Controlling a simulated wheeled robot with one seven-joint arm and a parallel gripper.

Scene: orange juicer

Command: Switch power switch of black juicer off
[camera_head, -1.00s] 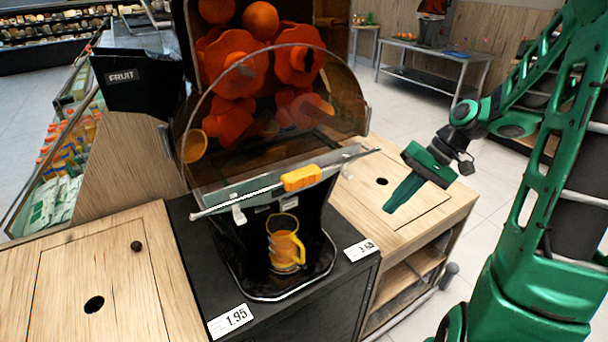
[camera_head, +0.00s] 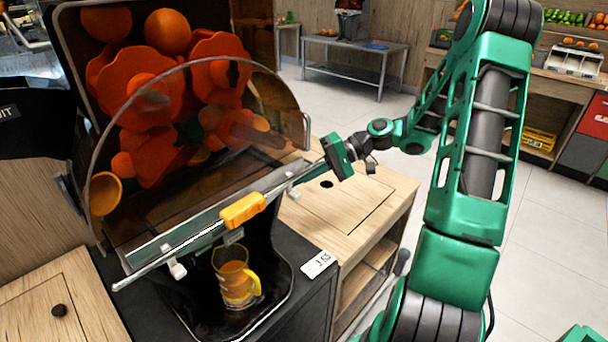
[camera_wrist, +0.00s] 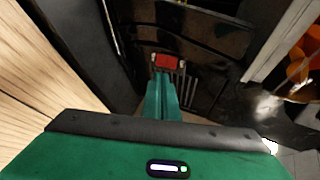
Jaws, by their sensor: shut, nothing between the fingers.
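The black juicer (camera_head: 75,110) stands at the left of the head view, with oranges behind its clear cover. Its red power switch (camera_wrist: 166,62) shows in the wrist view, on the dark side panel by some vent slots; the head view does not show it. My gripper (camera_wrist: 163,82) is shut and empty, its green fingers pointing at the switch. The tips lie just below the switch in the picture; I cannot tell whether they touch it. In the head view my gripper's body (camera_head: 338,157) is beside the juicer's right side, its fingertips hidden.
A jug of juice (camera_head: 236,284) stands under the orange-handled tap (camera_head: 242,209). A wooden counter (camera_head: 350,210) with a round hole lies right of the juicer, below my gripper. A metal table (camera_head: 352,48) stands at the back. The floor between is clear.

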